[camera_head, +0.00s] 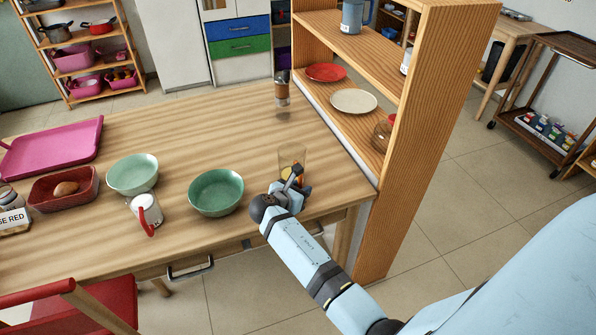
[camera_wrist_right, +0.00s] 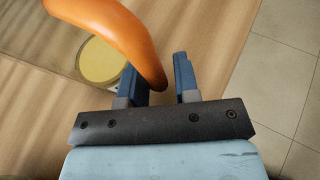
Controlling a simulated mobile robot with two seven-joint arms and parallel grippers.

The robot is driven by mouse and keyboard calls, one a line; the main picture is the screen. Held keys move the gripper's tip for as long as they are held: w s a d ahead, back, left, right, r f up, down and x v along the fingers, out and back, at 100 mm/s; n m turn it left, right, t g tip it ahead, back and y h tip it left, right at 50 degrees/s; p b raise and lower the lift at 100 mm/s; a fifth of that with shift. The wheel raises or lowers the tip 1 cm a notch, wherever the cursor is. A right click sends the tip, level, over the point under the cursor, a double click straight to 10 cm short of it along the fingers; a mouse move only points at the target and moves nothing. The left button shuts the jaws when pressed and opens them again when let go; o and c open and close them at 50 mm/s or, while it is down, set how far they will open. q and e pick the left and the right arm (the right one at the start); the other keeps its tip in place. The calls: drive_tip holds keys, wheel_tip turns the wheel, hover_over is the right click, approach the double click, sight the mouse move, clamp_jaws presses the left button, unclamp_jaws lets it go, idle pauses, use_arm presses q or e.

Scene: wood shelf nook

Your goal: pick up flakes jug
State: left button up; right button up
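The flakes jug (camera_head: 291,158) looks clear-walled and stands on the wooden table near its right front corner, partly hidden behind my right gripper. In the right wrist view its thick orange handle (camera_wrist_right: 122,36) curves down to the fingers, with a round yellow patch of contents (camera_wrist_right: 101,62) beside it. My right gripper (camera_head: 293,178) is at the handle. In the right wrist view its fingers (camera_wrist_right: 167,78) are apart, with the handle's lower end between them and overlapping the left finger. A gap shows beside the right finger. My left gripper is not in view.
A green bowl (camera_head: 216,192) stands left of my right gripper, with a white mug (camera_head: 147,209) and another green bowl (camera_head: 133,174) further left. A brown-topped shaker (camera_head: 282,88) stands behind. The wooden shelf (camera_head: 428,130) rises close on the right. Table between the jug and shaker is clear.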

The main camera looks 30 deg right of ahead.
drive_tip(key=shift+r, duration=0.1)
drive_tip(key=shift+c, duration=0.2)
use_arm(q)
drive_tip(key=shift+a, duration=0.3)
use_arm(e)
clamp_jaws()
drive_tip(key=shift+r, duration=0.1)
